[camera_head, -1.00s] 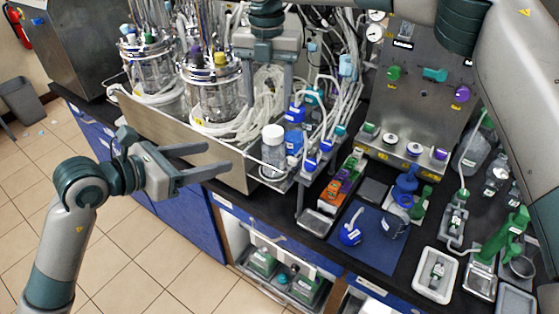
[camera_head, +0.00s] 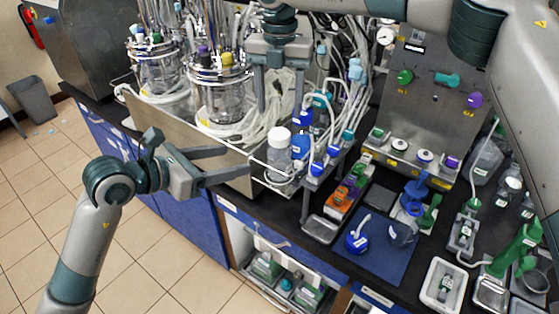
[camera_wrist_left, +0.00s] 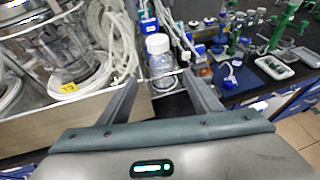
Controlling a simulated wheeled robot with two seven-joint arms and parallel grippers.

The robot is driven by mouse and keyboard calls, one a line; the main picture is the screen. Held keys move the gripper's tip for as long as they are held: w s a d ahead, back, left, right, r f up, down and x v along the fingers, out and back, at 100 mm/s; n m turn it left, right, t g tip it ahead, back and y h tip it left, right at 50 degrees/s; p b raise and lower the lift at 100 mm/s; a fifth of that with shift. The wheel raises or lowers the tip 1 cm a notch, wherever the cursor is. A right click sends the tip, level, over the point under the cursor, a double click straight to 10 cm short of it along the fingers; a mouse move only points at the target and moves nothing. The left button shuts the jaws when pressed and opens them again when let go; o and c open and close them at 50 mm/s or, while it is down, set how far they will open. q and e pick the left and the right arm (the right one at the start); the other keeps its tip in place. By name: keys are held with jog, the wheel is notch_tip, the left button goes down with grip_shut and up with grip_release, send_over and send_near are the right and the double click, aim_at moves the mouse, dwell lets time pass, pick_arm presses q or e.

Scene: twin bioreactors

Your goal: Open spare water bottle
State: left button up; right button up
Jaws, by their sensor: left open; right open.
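The spare water bottle is probably the clear bottle (camera_head: 280,165) with a white cap (camera_head: 279,138), upright in a wire holder at the front edge of the bench. It also shows in the left wrist view (camera_wrist_left: 162,68), the cap on it. My left gripper (camera_head: 240,162) is open and level, just left of the bottle, its fingers pointing at it. In the left wrist view the bottle stands beyond and between the fingertips (camera_wrist_left: 160,84), not gripped. My right gripper (camera_head: 283,105) is open, fingers down, above and behind the cap, apart from it.
A steel tray wall (camera_head: 185,140) with two glass bioreactors (camera_head: 220,95) and coiled tubing lies left of the bottle. Blue-capped bottles (camera_head: 301,146) crowd its right. A blue mat (camera_head: 385,262) with lab items lies farther right. The floor in front is open.

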aim_at(270, 153)
pick_arm(q)
jog(key=x, duration=1.4)
jog(key=shift+w+d+f, duration=0.2)
jog(key=shift+d, duration=0.1)
jog(key=shift+c, duration=0.5)
grip_shut()
pick_arm(e)
jog(key=m, duration=0.6)
jog(key=shift+s+a, duration=0.15)
jog(key=shift+a, duration=0.05)
jog(key=m, duration=0.7)
jog(key=shift+d+m, duration=0.2)
jog(key=shift+m, duration=0.1)
jog(key=shift+f, duration=0.1)
